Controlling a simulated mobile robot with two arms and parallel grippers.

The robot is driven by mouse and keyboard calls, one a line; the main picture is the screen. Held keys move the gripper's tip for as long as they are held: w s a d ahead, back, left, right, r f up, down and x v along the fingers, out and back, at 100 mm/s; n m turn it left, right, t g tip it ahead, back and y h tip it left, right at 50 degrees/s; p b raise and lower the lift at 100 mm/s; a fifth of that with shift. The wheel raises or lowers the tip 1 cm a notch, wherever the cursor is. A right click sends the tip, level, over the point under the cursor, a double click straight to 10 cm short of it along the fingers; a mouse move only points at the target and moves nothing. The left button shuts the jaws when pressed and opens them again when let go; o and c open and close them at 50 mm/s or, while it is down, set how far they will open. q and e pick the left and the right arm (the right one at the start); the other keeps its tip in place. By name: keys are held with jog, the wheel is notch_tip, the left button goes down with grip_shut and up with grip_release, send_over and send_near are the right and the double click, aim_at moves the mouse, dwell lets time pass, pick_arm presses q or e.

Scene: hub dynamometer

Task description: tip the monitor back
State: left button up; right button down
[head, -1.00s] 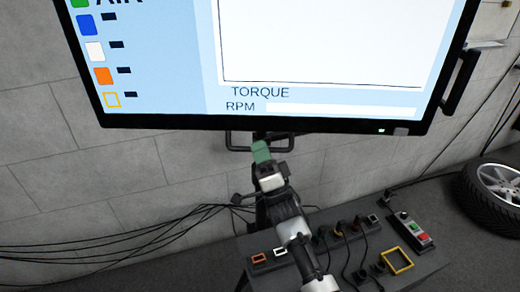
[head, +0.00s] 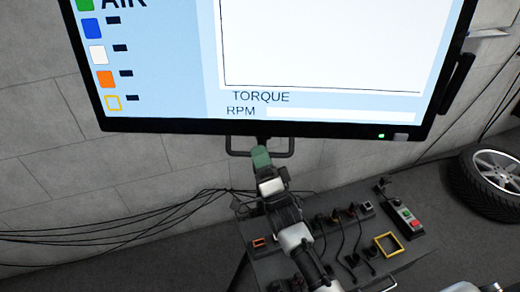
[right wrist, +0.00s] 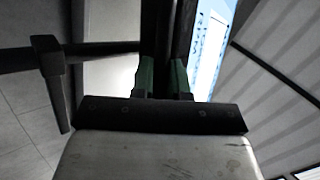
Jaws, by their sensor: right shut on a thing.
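The monitor (head: 330,125) fills the top of the head view, with its lit screen showing TORQUE and RPM. A dark loop handle (head: 290,147) hangs below its bottom edge. My right gripper (head: 261,155) reaches up from below with green fingertips and is shut on this handle near its middle. In the right wrist view, the green fingers (right wrist: 164,78) stand on either side of a dark bar, and a strip of lit screen shows to their right. The fingers partly hide the handle. My left gripper is not in view.
A dark console (head: 330,262) with plugs, cables and a yellow frame (head: 388,245) stands below the monitor. A red-and-green button box (head: 407,216) sits at its right. A wheel (head: 495,183) is at far right. Black cables (head: 120,232) run along the wall at left.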

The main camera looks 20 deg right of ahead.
jog(key=shift+s+a+f, duration=0.1)
jog(key=c, duration=1.4)
grip_release()
jog(key=shift+o, duration=1.3)
jog(key=shift+s, duration=0.25)
jog(key=shift+w, duration=0.1)
jog(key=b+v, duration=0.2)
jog(key=v, duration=0.8)
jog(key=shift+s+f, duration=0.2)
jog(key=shift+s, duration=0.1)
